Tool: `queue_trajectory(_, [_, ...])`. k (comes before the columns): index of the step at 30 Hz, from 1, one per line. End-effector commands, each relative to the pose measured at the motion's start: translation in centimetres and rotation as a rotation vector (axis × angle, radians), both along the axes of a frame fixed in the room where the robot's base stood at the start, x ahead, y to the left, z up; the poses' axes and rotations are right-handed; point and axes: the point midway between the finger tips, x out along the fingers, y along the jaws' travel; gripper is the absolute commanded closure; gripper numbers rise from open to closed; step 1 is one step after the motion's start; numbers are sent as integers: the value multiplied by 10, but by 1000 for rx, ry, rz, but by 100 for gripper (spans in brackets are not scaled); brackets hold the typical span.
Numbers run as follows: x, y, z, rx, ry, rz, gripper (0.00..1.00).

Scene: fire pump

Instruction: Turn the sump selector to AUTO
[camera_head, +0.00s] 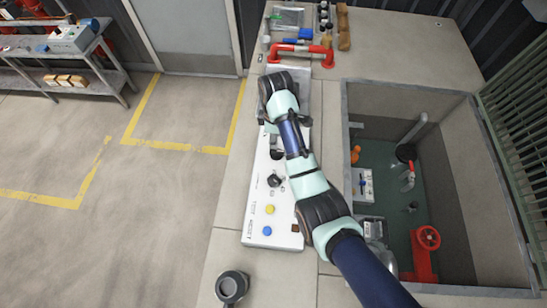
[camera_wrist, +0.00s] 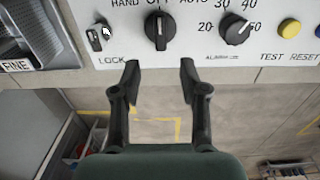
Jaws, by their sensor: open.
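The sump selector (camera_wrist: 158,30) is a black knob on a white panel, under the labels HAND, OFF and AUTO. Its bar stands upright in the picture, with its white mark toward OFF; AUTO is to the right. My gripper (camera_wrist: 160,72) is open and empty. Its two dark fingertips are spread below the selector in the wrist view, apart from the knob. In the head view the white panel (camera_head: 258,205) lies on the bench under my arm. My arm hides the gripper there, and I cannot clearly tell the selector.
Right of the selector is a numbered alarm dial (camera_wrist: 237,29), then a yellow TEST button (camera_wrist: 289,28). A LOCK switch (camera_wrist: 98,36) is at left. A blue button (camera_head: 267,231) is near the panel's front end. An open sump pit (camera_head: 445,225) lies right of the arm.

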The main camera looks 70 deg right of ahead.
Motion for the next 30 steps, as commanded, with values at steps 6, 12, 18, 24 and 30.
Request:
queue_trajectory(6, [-10, -7, -8, 23, 20, 12, 56])
queue_trajectory(12, [-10, -6, -40, 25, 22, 12, 56])
queue_trajectory(18, [-10, -6, -74, 24, 22, 11, 56])
queue_trajectory(24, [-9, -6, -84, 22, 19, 11, 56])
queue_trajectory(30, [-9, -6, -84, 22, 19, 11, 60])
